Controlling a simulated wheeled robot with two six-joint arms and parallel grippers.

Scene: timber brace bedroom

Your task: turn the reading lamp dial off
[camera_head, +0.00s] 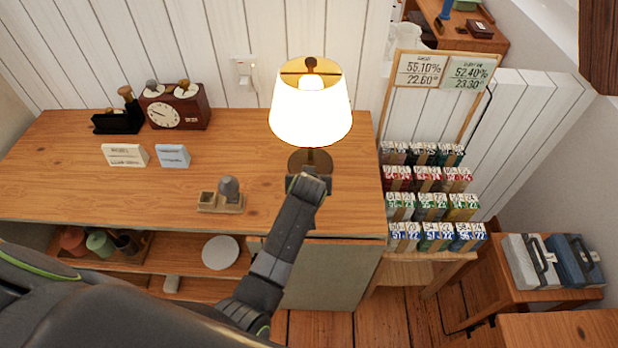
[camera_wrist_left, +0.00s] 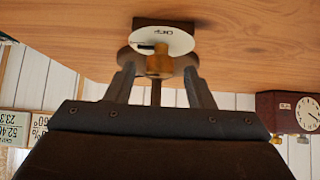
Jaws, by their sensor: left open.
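The reading lamp (camera_head: 311,108) stands on the wooden desk top, with its shade glowing. Its dark round base (camera_head: 310,160) is partly hidden behind my left gripper (camera_head: 308,184), which reaches in from the front. In the left wrist view, which looks upside down, the dial's white plate (camera_wrist_left: 180,41) carries dark lettering too small to read surely. A brass knob (camera_wrist_left: 159,65) sits in front of the plate. My left gripper (camera_wrist_left: 159,80) is open, with one finger on each side of the knob; I cannot tell whether either touches it. My right gripper is not in view.
A brown clock (camera_head: 174,107), two small cards (camera_head: 125,155) and a small wooden stand (camera_head: 221,197) are on the desk to the left. A rack of small labelled boxes (camera_head: 428,180) stands to the right. A wall switch (camera_head: 243,70) is behind.

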